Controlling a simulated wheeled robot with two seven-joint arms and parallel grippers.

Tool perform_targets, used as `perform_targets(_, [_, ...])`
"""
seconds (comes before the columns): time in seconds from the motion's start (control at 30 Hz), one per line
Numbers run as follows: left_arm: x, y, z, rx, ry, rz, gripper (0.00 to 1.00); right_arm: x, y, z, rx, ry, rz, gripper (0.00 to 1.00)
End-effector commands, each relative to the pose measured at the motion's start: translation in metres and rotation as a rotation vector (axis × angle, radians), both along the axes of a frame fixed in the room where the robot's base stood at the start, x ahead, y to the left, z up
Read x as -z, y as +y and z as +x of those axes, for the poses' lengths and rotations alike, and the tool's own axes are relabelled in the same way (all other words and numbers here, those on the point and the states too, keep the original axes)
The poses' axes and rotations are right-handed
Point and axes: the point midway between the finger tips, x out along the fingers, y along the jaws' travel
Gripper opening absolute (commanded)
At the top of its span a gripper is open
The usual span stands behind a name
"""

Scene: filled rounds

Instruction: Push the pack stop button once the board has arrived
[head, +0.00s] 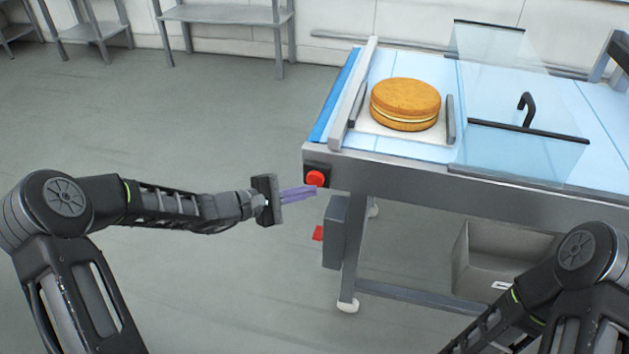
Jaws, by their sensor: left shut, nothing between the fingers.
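The red stop button (316,178) sits on a dark housing at the near left corner of the conveyor machine. My left gripper (314,191) is shut and empty. Its purple fingertips point right and appear just below the button; I cannot tell whether they touch it. A white board (378,127) lies on the light blue belt (467,100) near its left end. It carries a round layered cake (405,103), between two grey upright guides. My right arm shows at the bottom right, but its gripper is out of view.
Clear guard panels (520,146) with a black handle stand over the belt right of the cake. A grey box with a red switch (318,233) hangs on the machine's leg. A grey bin (495,265) is under the machine.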

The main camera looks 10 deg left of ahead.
Motion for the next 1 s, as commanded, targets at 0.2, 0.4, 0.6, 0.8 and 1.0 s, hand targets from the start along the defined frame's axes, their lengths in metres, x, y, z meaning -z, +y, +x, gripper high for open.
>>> perform_targets(0.2, [0.0000, 0.0000, 0.0000, 0.000, 0.000, 0.000, 0.00, 0.0000, 0.0000, 0.0000, 0.000, 0.000, 0.000, 0.00])
perform_targets(0.4, [0.0004, -0.0001, 0.0007, 0.000, 0.000, 0.000, 0.00, 0.0009, 0.0000, 0.0000, 0.000, 0.000, 0.000, 0.00])
perform_targets(0.6, [0.0009, -0.0006, 0.0067, 0.000, -0.001, 0.001, 0.00, 0.0059, 0.0000, 0.0000, 0.000, 0.000, 0.000, 0.00])
perform_targets(0.8, [0.0000, -0.0005, 0.0086, -0.001, 0.001, 0.000, 0.00, 0.0061, 0.0000, 0.0000, 0.000, 0.000, 0.000, 0.00])
perform_targets(1.0, [-0.0001, -0.0005, 0.0085, 0.000, 0.000, 0.000, 0.00, 0.0060, 0.0000, 0.0000, 0.000, 0.000, 0.000, 0.00])
